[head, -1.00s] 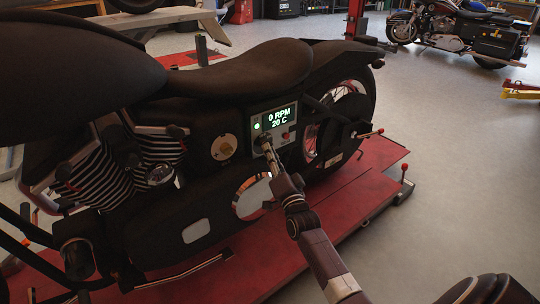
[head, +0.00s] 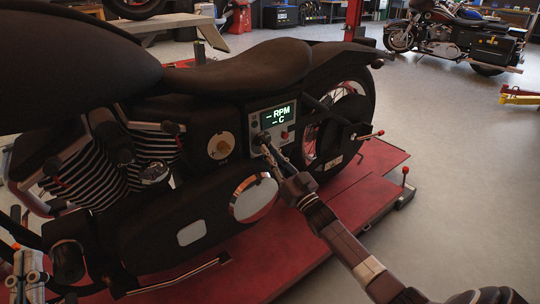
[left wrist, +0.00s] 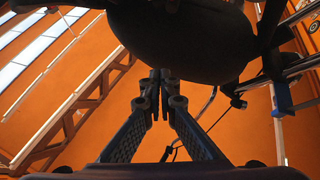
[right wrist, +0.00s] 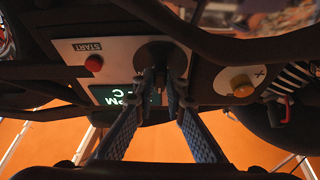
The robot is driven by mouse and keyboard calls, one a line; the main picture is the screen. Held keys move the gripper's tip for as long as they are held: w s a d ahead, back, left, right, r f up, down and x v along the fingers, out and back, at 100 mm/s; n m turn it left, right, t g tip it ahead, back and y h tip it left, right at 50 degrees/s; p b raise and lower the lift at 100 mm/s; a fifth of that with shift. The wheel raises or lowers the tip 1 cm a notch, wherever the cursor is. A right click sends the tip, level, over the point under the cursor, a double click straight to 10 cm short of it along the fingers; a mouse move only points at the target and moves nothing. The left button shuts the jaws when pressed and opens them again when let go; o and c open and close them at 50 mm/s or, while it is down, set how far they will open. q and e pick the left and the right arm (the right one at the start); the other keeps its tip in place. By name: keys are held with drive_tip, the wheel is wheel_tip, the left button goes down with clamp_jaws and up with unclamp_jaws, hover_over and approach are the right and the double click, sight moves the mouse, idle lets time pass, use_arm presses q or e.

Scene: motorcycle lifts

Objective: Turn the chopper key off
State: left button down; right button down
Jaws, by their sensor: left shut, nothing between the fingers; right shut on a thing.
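The black chopper (head: 215,75) stands on a red lift. Its side panel (head: 285,140) holds a display (head: 278,116) reading dashes for RPM and C. A dark round ignition switch (right wrist: 152,54) is on the panel beside the display. My right gripper (head: 268,147) is at the switch, its fingertips (right wrist: 166,88) shut on the key, which they mostly hide. My left gripper (head: 30,264) is at the lower left of the head view, in front of the chopper. In the left wrist view its fingers (left wrist: 160,78) are shut and empty.
A red button (right wrist: 93,64) marked START sits beside the switch, and a yellow knob (right wrist: 243,86) is on the other side. The red lift platform (head: 350,185) extends below. Another motorcycle (head: 455,38) stands behind right.

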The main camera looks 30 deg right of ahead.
use_arm(q)
drive_tip(key=shift+s+r+t, duration=0.5)
drive_tip(key=shift+r, duration=0.25)
use_arm(e)
drive_tip(key=shift+f+n+y, duration=0.1)
drive_tip(key=shift+n+y, duration=0.3)
drive_tip(key=shift+n, duration=0.4)
drive_tip(key=c, duration=2)
unclamp_jaws()
drive_tip(key=shift+o, duration=0.2)
drive_tip(key=shift+s, duration=0.15)
drive_tip(key=v, duration=1.1)
drive_tip(key=shift+s+f, duration=0.15)
drive_tip(key=shift+s, duration=0.2)
